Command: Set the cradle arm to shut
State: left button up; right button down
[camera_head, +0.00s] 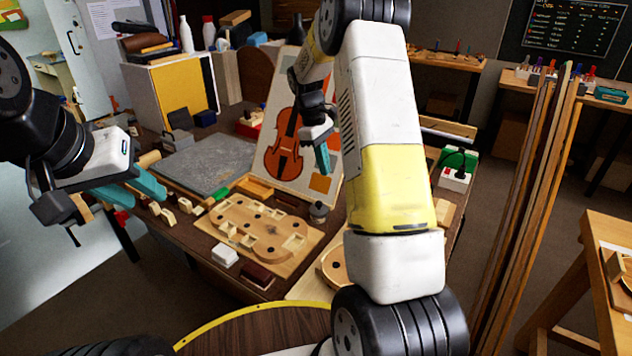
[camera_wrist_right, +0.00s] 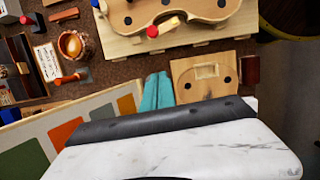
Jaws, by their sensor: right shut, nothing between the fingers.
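In the right wrist view a violin-shaped wooden body (camera_wrist_right: 190,8) lies on a pale wooden board (camera_wrist_right: 215,32) at the top. A red knob (camera_wrist_right: 152,31) on a short pale bar sits at its lower edge; this may be the cradle arm, but I cannot tell for sure. In the head view a similar rounded wooden piece (camera_head: 332,268) is mostly hidden behind my right arm. My right gripper (camera_head: 324,158) is shut and empty, in front of the violin picture board; its teal fingers (camera_wrist_right: 156,94) show below the violin body, apart from it. My left gripper (camera_head: 148,201) is open and empty at the bench's left edge.
A holed wooden mould (camera_head: 262,230) lies mid-bench. A grey slab (camera_head: 205,163) is behind it, and a violin picture board (camera_head: 290,140) stands upright at the back. A white block (camera_head: 225,256) and dark block (camera_head: 257,277) sit near the front edge. Tall wooden strips (camera_head: 530,190) stand right.

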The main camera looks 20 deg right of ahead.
jog(key=s+d+f, duration=0.4)
jog(key=f, duration=0.6)
jog(key=shift+s+d, duration=0.15)
jog(key=shift+d, duration=0.05)
